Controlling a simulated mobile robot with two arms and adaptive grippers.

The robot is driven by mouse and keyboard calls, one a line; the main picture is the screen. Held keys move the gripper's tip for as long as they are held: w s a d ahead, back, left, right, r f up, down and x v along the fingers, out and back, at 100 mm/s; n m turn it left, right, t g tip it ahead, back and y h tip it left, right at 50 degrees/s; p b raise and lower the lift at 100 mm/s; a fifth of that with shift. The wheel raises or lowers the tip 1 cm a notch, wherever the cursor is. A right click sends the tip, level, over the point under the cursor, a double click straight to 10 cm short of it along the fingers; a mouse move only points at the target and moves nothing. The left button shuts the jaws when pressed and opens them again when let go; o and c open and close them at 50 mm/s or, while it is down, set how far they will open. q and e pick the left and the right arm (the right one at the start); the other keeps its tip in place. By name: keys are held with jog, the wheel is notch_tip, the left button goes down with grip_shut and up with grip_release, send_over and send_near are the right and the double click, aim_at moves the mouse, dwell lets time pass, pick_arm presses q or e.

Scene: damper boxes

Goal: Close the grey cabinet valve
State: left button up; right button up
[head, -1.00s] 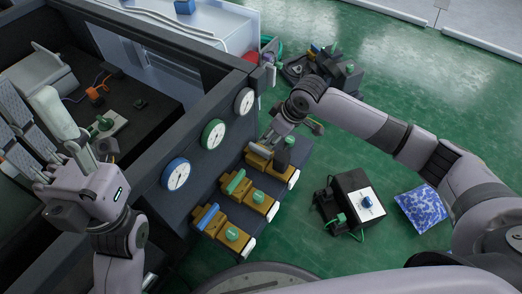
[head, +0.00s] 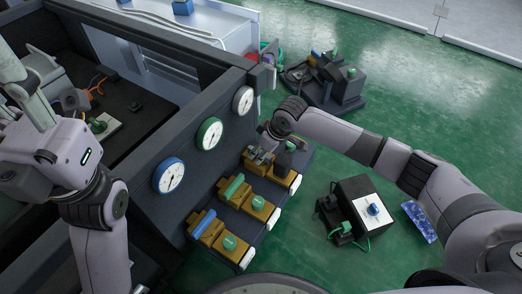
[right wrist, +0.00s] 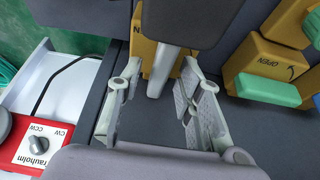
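The grey valve is the farthest of the valve units on the dark cabinet ledge. Its yellow body (head: 286,180) shows in the head view, with a dark grey knob (head: 283,160) on it. My right gripper (head: 262,152) is over this unit and hides part of its grey handle. In the right wrist view, the grey handle (right wrist: 190,18) crosses the top, before a yellow block. The right gripper's fingers (right wrist: 160,105) are apart, with a grey stem between and beyond them. Contact is unclear.
The green-handled unit (head: 235,187) and blue-handled unit (head: 204,224) stand nearer on the ledge. Gauges line the cabinet: white (head: 242,101), green (head: 209,134) and blue (head: 171,176). A black box (head: 350,191) stands on the green floor to the right.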

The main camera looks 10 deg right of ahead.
grip_shut()
dwell(0.4)
